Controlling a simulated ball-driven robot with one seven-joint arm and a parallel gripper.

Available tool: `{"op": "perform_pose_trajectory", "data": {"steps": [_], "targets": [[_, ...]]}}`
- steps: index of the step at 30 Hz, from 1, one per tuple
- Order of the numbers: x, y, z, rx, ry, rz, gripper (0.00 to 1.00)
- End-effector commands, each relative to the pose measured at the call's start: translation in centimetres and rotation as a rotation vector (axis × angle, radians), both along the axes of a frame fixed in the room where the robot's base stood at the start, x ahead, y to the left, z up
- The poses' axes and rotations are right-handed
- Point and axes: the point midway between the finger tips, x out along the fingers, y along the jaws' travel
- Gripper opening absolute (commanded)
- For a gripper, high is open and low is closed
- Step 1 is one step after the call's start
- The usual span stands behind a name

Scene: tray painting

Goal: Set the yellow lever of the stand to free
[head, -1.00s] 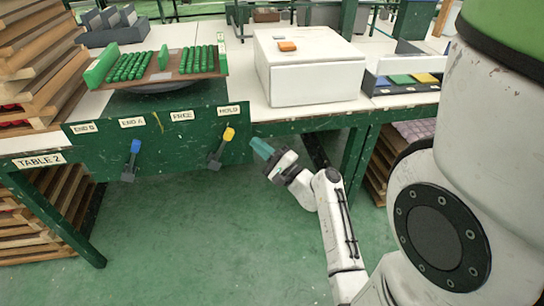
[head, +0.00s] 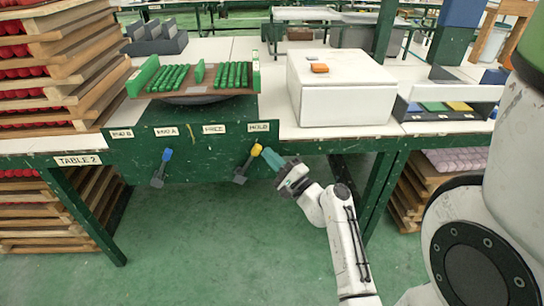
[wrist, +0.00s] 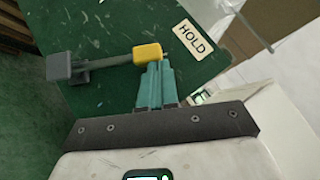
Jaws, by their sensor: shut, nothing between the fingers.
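The yellow lever (head: 256,150) is on the green front panel (head: 205,155) of the stand. It leans up and right from its dark pivot block, its yellow knob just below the HOLD label (head: 258,127). The FREE label (head: 213,129) is to its left.
A blue lever (head: 166,155) sits left on the same panel, under END A. A tray of green pieces (head: 195,90) rests on top of the stand. A white box (head: 340,90) stands right of it. Wooden racks (head: 60,80) stack at the left.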

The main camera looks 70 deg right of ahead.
Motion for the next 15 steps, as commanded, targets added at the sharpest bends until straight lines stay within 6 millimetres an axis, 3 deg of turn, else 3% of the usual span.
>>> {"op": "perform_pose_trajectory", "data": {"steps": [15], "targets": [[3.4, 1.5, 4.0, -0.129, 0.306, 0.006, 0.0]]}}
